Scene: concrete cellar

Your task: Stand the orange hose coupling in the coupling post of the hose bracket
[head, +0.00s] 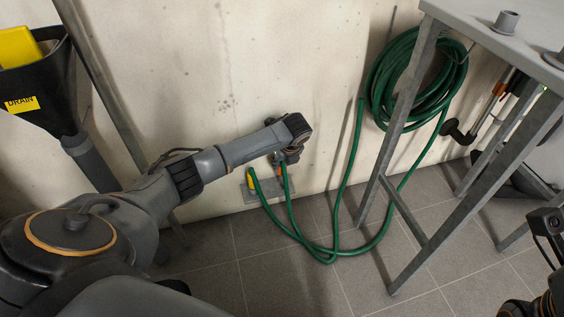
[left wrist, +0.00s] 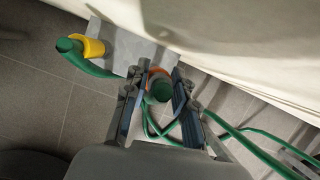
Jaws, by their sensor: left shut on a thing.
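The orange hose coupling (head: 280,171) is on the end of a green hose, low by the wall. It also shows in the left wrist view as an orange ring around a green end (left wrist: 158,85). My left gripper (left wrist: 155,97) is shut on the coupling, one finger on each side. In the head view the left gripper (head: 287,158) points down and partly hides it. The hose bracket is a grey plate (left wrist: 125,48) at the wall foot. A yellow fitting (left wrist: 95,47) with a green hose stands at its left part. The coupling post is hidden.
A green hose coil (head: 385,85) hangs on the wall, and its loops lie on the tiled floor. A grey metal table (head: 480,30) stands at the right. A black drain funnel (head: 45,95) is at the left. Parts of my right arm show at the lower right.

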